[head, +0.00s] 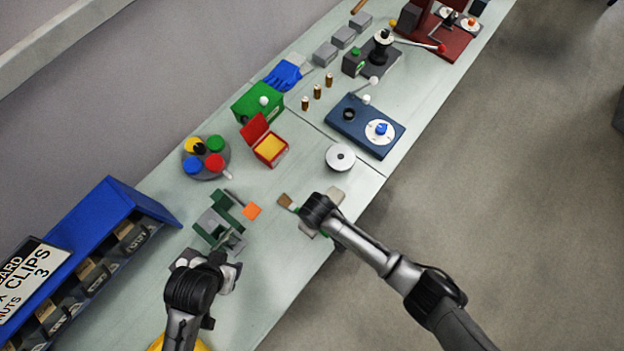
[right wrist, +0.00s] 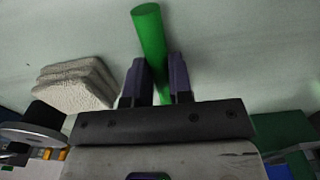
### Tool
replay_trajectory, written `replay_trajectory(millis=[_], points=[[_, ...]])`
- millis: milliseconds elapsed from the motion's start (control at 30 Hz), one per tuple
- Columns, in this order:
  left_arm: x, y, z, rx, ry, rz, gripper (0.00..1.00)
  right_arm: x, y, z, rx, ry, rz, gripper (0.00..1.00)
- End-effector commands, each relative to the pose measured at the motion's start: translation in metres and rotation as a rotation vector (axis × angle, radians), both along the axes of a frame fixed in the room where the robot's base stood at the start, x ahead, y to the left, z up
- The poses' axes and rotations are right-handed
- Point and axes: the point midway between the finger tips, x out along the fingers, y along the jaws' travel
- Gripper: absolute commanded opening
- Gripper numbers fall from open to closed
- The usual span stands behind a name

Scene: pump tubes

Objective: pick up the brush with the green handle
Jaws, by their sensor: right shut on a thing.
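The brush (head: 286,201) shows its tan bristle end just left of my right gripper (head: 306,212) in the head view. Its green handle (right wrist: 150,40) stands out between the two dark fingers of my right gripper (right wrist: 160,82) in the right wrist view. The fingers are shut on the handle, close to the table top; I cannot tell whether the brush touches it. My wrist hides the rest of the brush in the head view. My left gripper (head: 222,268) is at the lower left, near the green clamp-like fixture (head: 222,222), and its fingers cannot be made out.
A folded grey cloth (right wrist: 78,85) lies beside my right gripper. The table's front edge is close on the right.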

Motion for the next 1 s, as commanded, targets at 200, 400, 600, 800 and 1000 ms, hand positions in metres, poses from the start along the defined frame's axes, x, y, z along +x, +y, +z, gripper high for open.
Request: replay_trajectory(millis=[200, 400, 600, 800, 1000], points=[[0.000, 0.001, 0.002, 0.002, 0.000, -0.002, 0.56, 0.001, 0.000, 0.021, 0.002, -0.001, 0.001, 0.00], [0.000, 0.002, 0.007, 0.008, 0.000, -0.005, 0.56, -0.013, -0.014, 0.050, 0.001, 0.001, 0.000, 0.00], [0.000, 0.004, 0.010, 0.015, 0.000, -0.010, 0.56, -0.039, -0.040, 0.072, 0.000, 0.000, 0.000, 0.00], [0.000, 0.004, 0.013, 0.015, 0.000, -0.009, 0.56, -0.062, -0.062, 0.090, 0.001, 0.001, 0.001, 0.00], [0.000, 0.002, 0.014, 0.008, 0.000, -0.006, 0.56, -0.075, -0.076, 0.102, 0.001, 0.001, -0.001, 0.00]])
